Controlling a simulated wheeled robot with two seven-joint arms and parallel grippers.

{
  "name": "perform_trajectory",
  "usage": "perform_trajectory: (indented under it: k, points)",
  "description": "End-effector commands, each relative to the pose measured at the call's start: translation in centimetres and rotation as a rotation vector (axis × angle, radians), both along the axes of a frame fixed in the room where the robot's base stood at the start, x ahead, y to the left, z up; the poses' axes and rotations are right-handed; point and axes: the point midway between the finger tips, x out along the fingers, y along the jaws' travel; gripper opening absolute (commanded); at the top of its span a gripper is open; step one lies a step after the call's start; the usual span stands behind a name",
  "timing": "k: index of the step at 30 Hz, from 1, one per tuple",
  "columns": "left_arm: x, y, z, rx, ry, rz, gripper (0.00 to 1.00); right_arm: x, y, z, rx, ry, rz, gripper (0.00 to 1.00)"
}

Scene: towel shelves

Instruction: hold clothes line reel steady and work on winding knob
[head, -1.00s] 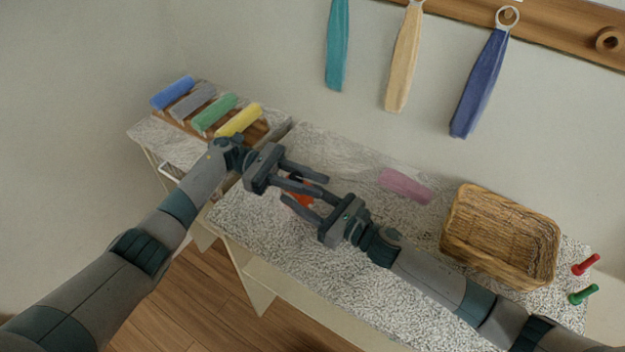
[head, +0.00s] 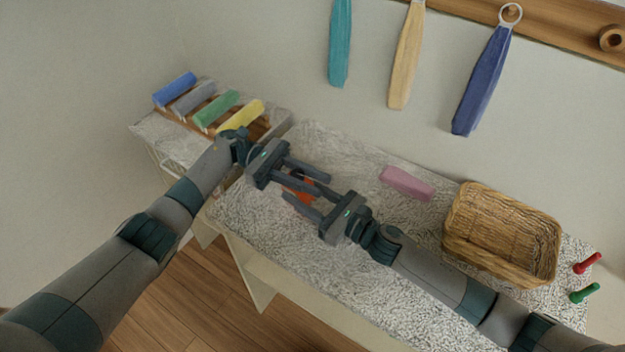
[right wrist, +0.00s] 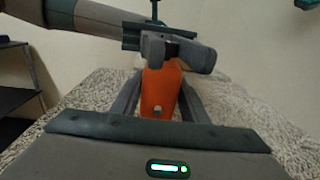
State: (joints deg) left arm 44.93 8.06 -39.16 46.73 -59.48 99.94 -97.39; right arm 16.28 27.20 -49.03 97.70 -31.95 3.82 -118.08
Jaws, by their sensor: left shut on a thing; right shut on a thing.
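The clothes line reel (head: 303,186) is orange and sits on the speckled counter, mostly hidden by my two grippers in the head view. In the right wrist view the orange reel (right wrist: 158,88) stands upright between the fingers, with a small pale knob (right wrist: 157,111) low on its near face. My left gripper (head: 322,188) comes in from the left and is shut on the reel. My right gripper (head: 298,200) comes from the right and is shut on a part of the reel; its exact contact, likely at the small knob, is hard to see.
A wicker basket (head: 452,232) stands to the right on the counter (head: 300,250), with a pink folded cloth (head: 407,184) left of it. Red (head: 587,263) and green (head: 584,293) pegs lie at far right. Rolled towels (head: 216,108) sit on a rack at back left. Towels hang on the wall.

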Motion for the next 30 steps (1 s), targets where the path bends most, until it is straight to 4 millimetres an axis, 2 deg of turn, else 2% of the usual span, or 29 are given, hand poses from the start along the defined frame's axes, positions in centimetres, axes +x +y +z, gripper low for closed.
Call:
perform_trajectory:
  k: [22,23,24,25,30]
  points:
    - [-0.13,-0.11,-0.15,0.001,0.002,-0.002,0.03,0.10,0.02,0.10,0.001,-0.002,-0.001,0.15]
    - [-0.13,-0.10,-0.15,0.001,0.002,-0.002,0.30,0.09,0.02,0.11,0.001,-0.002,-0.001,0.14]
    - [-0.12,-0.09,-0.15,0.001,0.002,-0.002,0.40,0.09,0.02,0.10,0.001,-0.002,-0.001,0.14]
    - [-0.11,-0.09,-0.14,0.001,0.002,-0.002,0.45,0.09,0.00,0.10,0.001,-0.002,-0.001,0.14]
    - [-0.04,-0.02,-0.07,0.001,0.001,0.000,0.45,0.07,-0.02,0.08,0.000,-0.001,-0.001,0.14]
